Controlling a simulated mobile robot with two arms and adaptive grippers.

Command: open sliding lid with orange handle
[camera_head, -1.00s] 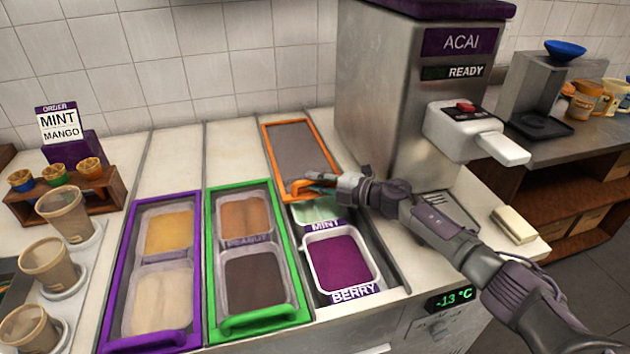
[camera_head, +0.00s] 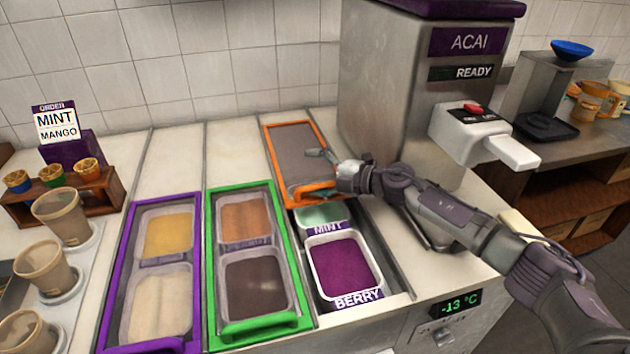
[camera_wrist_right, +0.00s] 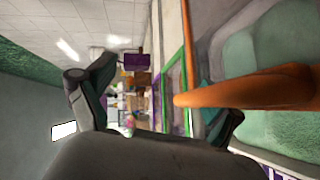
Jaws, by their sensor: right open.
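The sliding lid (camera_head: 297,147) with the orange frame is pushed back toward the wall. Its orange handle (camera_head: 314,193) at the front edge also shows large in the right wrist view (camera_wrist_right: 245,91). In front of it lie the mint tub (camera_head: 318,213), partly uncovered, and the berry tub (camera_head: 345,272), fully uncovered. My right gripper (camera_head: 322,155) is open and empty, over the lid's right side just behind the handle in the head view. In the wrist view its fingers (camera_wrist_right: 155,98) are spread, one partly hidden by the handle. My left gripper is not in view.
The green-framed lid (camera_head: 250,328) and purple-framed lid (camera_head: 113,285) cover their tubs to the left. The acai machine (camera_head: 400,95) stands close on the right, beside my right arm. Cups (camera_head: 62,215) stand at the far left. The counter behind the closed lids is clear.

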